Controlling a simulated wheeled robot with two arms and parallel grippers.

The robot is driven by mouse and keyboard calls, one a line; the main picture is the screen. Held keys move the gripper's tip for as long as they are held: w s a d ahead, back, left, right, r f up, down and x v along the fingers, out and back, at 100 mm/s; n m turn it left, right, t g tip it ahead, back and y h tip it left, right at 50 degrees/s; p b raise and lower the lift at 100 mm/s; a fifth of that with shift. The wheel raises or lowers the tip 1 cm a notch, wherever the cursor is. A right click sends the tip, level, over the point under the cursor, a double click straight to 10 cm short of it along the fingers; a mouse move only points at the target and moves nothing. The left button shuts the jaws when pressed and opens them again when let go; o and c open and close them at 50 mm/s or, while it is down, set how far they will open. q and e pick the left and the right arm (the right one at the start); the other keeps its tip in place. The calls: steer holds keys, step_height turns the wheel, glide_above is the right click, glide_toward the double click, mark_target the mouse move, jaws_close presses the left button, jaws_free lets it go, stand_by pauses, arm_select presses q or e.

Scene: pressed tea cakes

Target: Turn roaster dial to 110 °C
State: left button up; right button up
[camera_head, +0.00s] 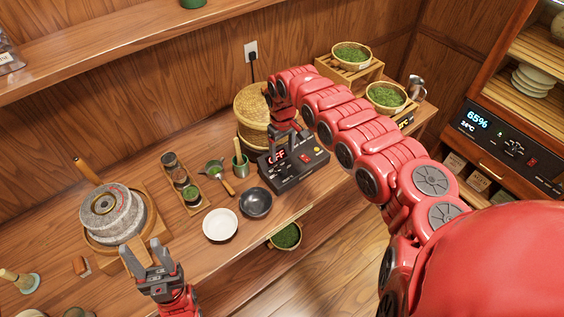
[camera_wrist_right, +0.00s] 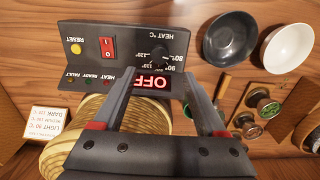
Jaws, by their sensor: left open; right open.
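The roaster control box (camera_head: 297,172) stands on the wooden counter, and its red display reads OFF. In the right wrist view the box (camera_wrist_right: 78,62) appears upside down, with a red rocker switch, a yellow reset button and the dark heat dial (camera_wrist_right: 160,56) among temperature marks. The dial's exact pointer setting is hard to read. My right gripper (camera_head: 279,146) is open and empty over the box; in its wrist view the fingers (camera_wrist_right: 157,88) straddle the display, apart from the dial in the picture. My left gripper (camera_head: 154,258) is open and empty at the counter's front left.
A woven basket roaster (camera_head: 250,108) stands behind the box. A black bowl (camera_head: 256,203) and white bowl (camera_head: 220,225) sit left of it. A stone mill (camera_head: 112,215) is farther left. A printed card (camera_wrist_right: 48,122) lies beside the box in the wrist view.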

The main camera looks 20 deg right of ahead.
mark_target(282, 169)
step_height(282, 169, down, 7)
steer(key=shift+a+r+p, duration=0.1)
steer(key=shift+a+p, duration=0.05)
steer(key=shift+p, duration=0.15)
steer(key=shift+f, duration=1.15)
steer(key=shift+r, duration=0.1)
jaws_close()
